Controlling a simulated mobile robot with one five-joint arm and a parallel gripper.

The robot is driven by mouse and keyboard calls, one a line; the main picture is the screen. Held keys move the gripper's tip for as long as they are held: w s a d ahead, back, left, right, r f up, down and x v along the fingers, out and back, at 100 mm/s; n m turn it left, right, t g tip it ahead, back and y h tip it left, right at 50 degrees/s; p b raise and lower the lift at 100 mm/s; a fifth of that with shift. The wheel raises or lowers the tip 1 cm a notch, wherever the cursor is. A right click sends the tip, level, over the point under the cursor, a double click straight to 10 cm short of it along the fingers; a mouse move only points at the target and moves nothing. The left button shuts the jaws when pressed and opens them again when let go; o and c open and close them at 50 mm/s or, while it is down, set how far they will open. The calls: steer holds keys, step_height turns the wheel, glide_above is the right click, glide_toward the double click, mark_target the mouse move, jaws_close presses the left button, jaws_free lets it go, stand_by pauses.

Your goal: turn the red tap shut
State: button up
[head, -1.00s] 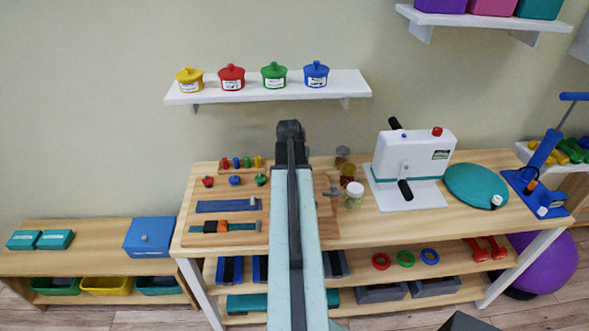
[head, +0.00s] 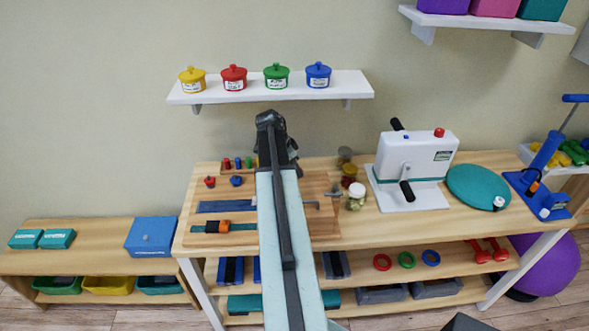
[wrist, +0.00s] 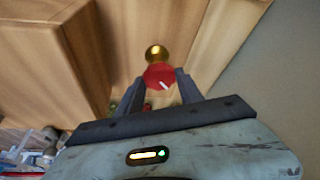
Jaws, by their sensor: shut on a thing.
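The red tap (wrist: 157,71) shows in the wrist view as a round red handle with a short white mark. It sits between the two dark fingers of my gripper (wrist: 161,80), which are shut on it. A round brass-coloured part (wrist: 156,52) shows just beyond the handle. In the head view my gripper (head: 275,135) is over the back of the workbench, left of its middle. My arm hides the fingertips and the tap there.
Small red (head: 209,182) and blue (head: 236,181) knobs stand on the workbench left of my arm. Jars (head: 356,199) and a white crank machine (head: 415,160) stand to the right. A shelf with coloured pots (head: 270,91) hangs above.

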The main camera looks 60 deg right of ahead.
steer(key=m, duration=0.1)
steer(key=m+g+y, duration=0.1)
steer(key=m, duration=0.2)
steer(key=shift+d+m, duration=0.25)
steer(key=shift+m, duration=0.05)
steer(key=m+g+y, duration=0.1)
steer(key=m+y, duration=0.1)
steer(key=m, duration=0.2)
steer(key=shift+m, duration=0.3)
steer(key=o, duration=1.4)
